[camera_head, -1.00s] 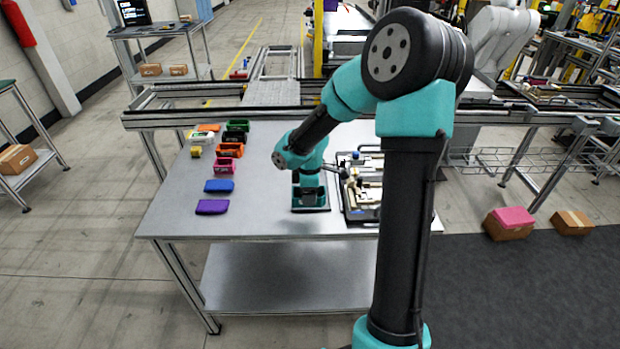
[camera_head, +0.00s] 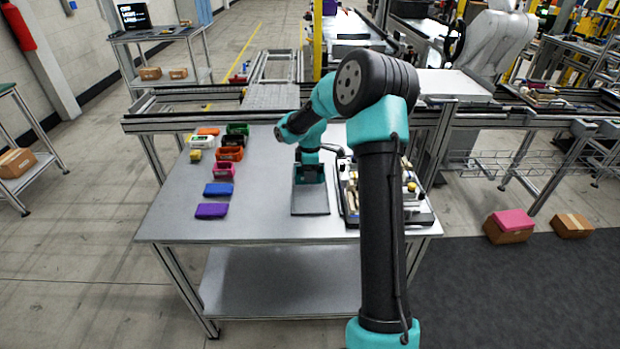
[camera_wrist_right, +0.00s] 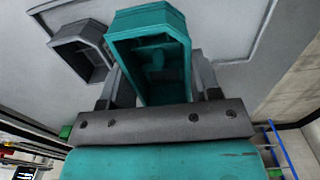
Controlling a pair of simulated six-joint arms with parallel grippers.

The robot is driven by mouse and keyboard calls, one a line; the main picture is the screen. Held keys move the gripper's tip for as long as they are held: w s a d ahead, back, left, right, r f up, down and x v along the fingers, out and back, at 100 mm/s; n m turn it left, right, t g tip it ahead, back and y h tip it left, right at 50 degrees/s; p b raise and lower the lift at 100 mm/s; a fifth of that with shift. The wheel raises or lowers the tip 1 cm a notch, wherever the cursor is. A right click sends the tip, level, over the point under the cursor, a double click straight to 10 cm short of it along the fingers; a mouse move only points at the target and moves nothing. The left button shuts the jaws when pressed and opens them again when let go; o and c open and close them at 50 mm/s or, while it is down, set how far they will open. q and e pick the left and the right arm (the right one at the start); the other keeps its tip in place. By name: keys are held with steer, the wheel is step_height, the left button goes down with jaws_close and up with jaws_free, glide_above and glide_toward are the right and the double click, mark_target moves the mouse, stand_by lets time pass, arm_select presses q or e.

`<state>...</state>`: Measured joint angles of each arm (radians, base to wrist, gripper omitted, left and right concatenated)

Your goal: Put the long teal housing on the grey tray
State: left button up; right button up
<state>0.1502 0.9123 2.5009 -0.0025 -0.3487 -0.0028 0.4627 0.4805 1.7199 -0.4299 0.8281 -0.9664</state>
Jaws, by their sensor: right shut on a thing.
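The long teal housing (camera_wrist_right: 150,22) is between the two fingers of my right gripper (camera_wrist_right: 155,78), which is shut on it; its hollow inside faces the wrist camera. In the head view the teal housing (camera_head: 309,177) is at the far end of the grey tray (camera_head: 310,203), below my right gripper (camera_head: 308,158). The near part of the tray is bare. A grey angular shape lies beside the housing in the wrist view; I cannot tell if it is a shadow. Whether the housing touches the tray is unclear. My left gripper is out of view.
A pallet with fixtures (camera_head: 415,212) stands right of the tray, partly behind my arm. The table between is clear.

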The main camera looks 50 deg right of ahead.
steer(key=shift+w+d, duration=0.15)
steer(key=shift+d+f, duration=0.1)
steer(key=shift+f, duration=1.7)
steer(key=shift+f, duration=0.15)
steer(key=o, duration=1)
step_height(320, 180, up, 12)
steer(key=shift+r, duration=0.15)
